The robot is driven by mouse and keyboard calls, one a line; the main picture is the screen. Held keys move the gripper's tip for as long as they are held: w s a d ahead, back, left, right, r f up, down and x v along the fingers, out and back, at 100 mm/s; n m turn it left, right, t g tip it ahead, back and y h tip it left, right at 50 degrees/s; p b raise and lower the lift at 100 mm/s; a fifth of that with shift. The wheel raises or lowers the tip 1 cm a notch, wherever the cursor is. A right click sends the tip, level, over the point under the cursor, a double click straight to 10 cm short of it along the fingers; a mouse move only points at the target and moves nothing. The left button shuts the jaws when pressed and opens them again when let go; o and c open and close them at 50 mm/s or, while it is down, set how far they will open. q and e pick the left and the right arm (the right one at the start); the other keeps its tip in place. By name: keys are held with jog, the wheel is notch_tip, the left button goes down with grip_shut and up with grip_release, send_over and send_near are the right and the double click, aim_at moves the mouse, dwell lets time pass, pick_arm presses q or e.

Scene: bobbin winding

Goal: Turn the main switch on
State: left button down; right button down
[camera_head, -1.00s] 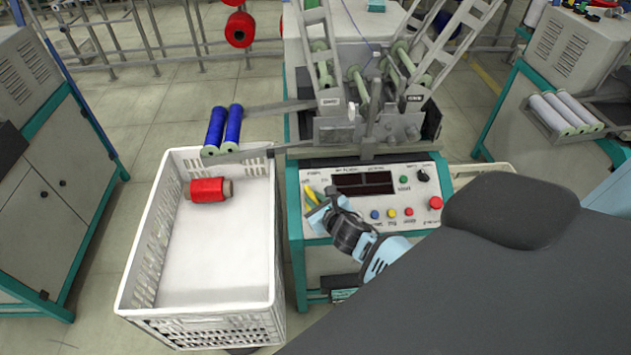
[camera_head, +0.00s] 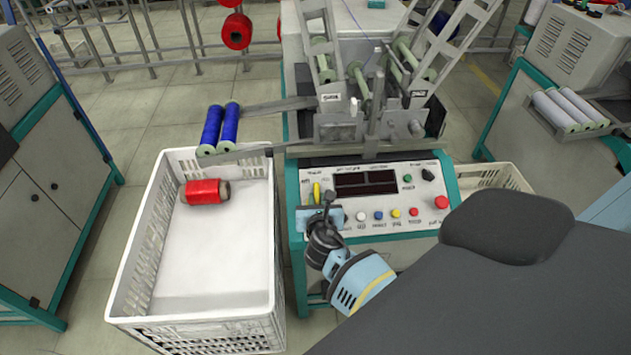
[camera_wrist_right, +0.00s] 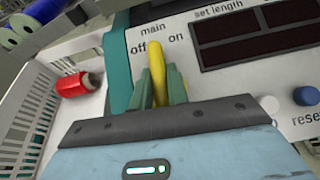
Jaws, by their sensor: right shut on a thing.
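The control panel (camera_head: 430,225) is on the front of the winding machine. Its main switch, a yellow lever (camera_wrist_right: 157,65), stands between the labels "off" on its left and "on" on its right in the right wrist view. It also shows in the head view (camera_head: 316,193) at the panel's left end. My right gripper (camera_head: 321,200) is at the lever; in the wrist view its green fingertips (camera_wrist_right: 160,92) are shut on the lever's lower part, which they hide. I cannot tell whether the switch is on or off. My left gripper is not in view.
A white crate (camera_head: 120,285) with a red bobbin (camera_head: 205,191) stands left of the panel. Two blue bobbins (camera_head: 221,128) lie on a rail above it. Several coloured buttons and a red knob (camera_head: 441,202) lie right of my gripper.

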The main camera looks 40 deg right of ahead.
aim_at(316, 202)
jog(key=m+g+h, duration=0.1)
jog(key=m+g, duration=0.1)
jog(key=m, duration=0.1)
jog(key=m+g+h, duration=0.2)
jog(key=m, duration=0.1)
jog(key=shift+s, duration=0.1)
jog(key=shift+m, duration=0.4)
jog(key=c, duration=1.4)
grip_release()
jog(key=shift+o, duration=0.2)
jog(key=v, duration=0.6)
jog(key=shift+s+a+r+p, duration=0.1)
jog(key=shift+a+p, duration=0.2)
jog(key=shift+a, duration=0.05)
jog(key=shift+s+a+r, duration=0.2)
jog(key=shift+s+a, duration=0.15)
jog(key=shift+a, duration=0.05)
